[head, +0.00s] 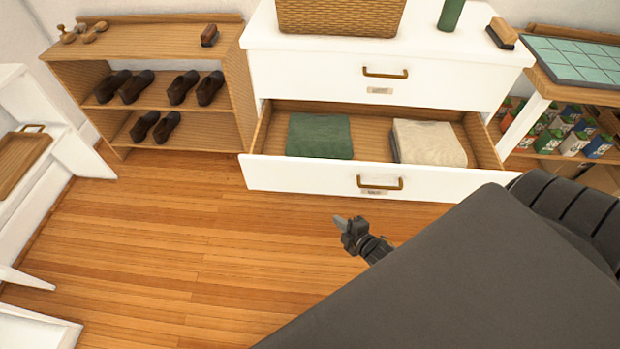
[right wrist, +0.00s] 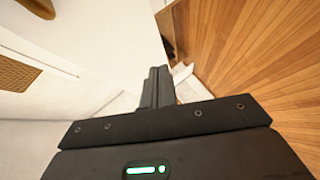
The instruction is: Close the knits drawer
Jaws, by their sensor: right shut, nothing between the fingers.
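A white dresser (head: 380,75) stands at the back. Its lower drawer (head: 300,175) is pulled out, with a brass handle (head: 380,183) and a small label on its front. Inside lie a folded green knit (head: 320,136) on the left and a folded cream knit (head: 430,143) on the right. The drawer above it is shut. My right gripper (head: 340,220) is shut and empty, in front of and below the open drawer's front, left of the handle, apart from it in the picture. In the right wrist view its closed fingers (right wrist: 158,88) show. My left gripper is not in view.
A shoe shelf (head: 155,53) with several dark shoes stands left of the dresser. A shelf unit with a teal tiled top (head: 580,60) and several cartons stands right. White furniture (head: 50,110) lines the left edge. Wooden floor (head: 190,235) in front is clear.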

